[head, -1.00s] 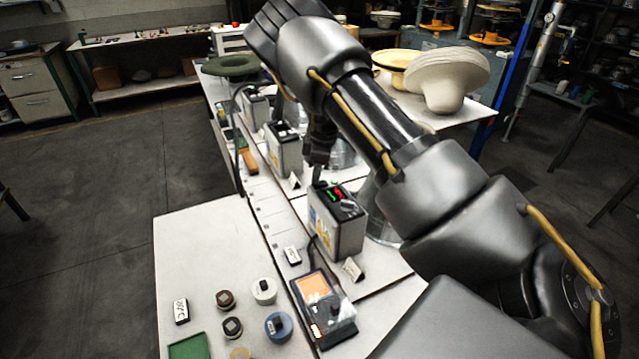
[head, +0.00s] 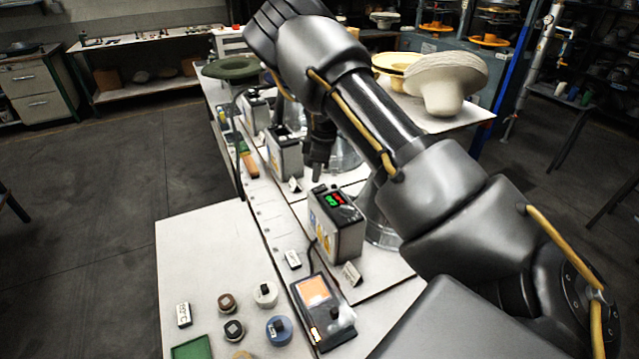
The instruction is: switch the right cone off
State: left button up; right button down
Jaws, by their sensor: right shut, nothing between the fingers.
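The nearest control box (head: 337,222) stands upright on the bench in front of the right cone. Its dark top carries a display with green and red digits, which are lit; I cannot make out its switch position. The right cone (head: 382,235) is a grey metal form behind the box, mostly hidden by my right arm. My right gripper (head: 318,174) is shut and empty, pointing down just beyond the far edge of the box top, and looks apart from it. My left gripper is not in view.
Two similar control boxes (head: 284,153) (head: 254,110) stand farther along the bench. A device with an orange screen (head: 314,291) lies nearer. Several small round pieces are on the near table (head: 195,245). Pale hats (head: 447,80) sit on the back right table.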

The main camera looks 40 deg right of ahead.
aim_at(317, 190)
notch_tip(317, 190, up, 4)
jog(key=p, duration=0.2)
jog(key=shift+r+p, duration=0.1)
jog(key=shift+p, duration=0.3)
